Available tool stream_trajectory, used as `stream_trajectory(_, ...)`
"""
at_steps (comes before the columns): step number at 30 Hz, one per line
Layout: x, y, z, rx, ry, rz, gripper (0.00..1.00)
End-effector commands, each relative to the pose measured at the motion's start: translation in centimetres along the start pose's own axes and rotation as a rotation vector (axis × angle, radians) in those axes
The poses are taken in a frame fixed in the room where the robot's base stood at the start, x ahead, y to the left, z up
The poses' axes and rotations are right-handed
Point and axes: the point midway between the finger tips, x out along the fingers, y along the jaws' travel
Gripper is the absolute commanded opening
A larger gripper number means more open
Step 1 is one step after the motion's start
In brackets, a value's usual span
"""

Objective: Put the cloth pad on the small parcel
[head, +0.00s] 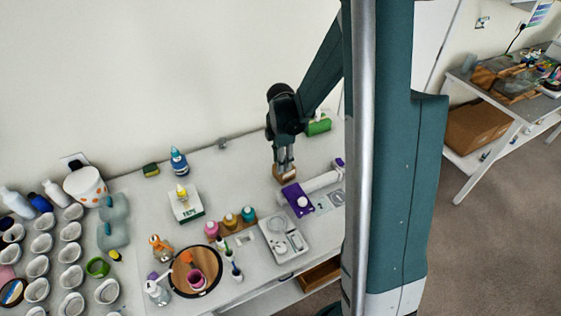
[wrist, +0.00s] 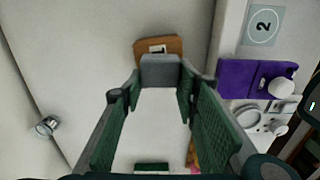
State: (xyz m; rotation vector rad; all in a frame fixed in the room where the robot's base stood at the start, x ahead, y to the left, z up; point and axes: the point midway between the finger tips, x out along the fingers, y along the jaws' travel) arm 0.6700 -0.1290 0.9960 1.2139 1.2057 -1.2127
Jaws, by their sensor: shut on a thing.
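My gripper (head: 284,165) points down over the back right of the table. In the wrist view its green-padded fingers (wrist: 160,80) are shut on a grey block-like piece, which I take for the cloth pad (wrist: 160,68). The small parcel (head: 285,173) is brown and lies right below the fingertips. In the wrist view the parcel (wrist: 158,45) shows just beyond the pad, with a white label on top and its near part hidden. I cannot tell whether the pad touches the parcel.
A purple holder (head: 297,198) with a white round piece and a grey tray (head: 285,240) stand in front of the parcel. A green box (head: 318,127) lies behind the arm. A card marked 2 (wrist: 263,25) lies near the parcel.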

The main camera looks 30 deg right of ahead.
Motion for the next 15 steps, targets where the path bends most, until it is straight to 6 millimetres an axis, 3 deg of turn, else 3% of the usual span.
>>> stream_trajectory(11, 0.40, 0.02, 0.00, 0.000, 0.000, 0.000, 0.21)
stream_trajectory(12, 0.33, 0.02, 0.00, 0.000, 0.000, 0.000, 0.35)
stream_trajectory(15, 0.28, 0.02, 0.01, 0.000, 0.000, 0.000, 0.46)
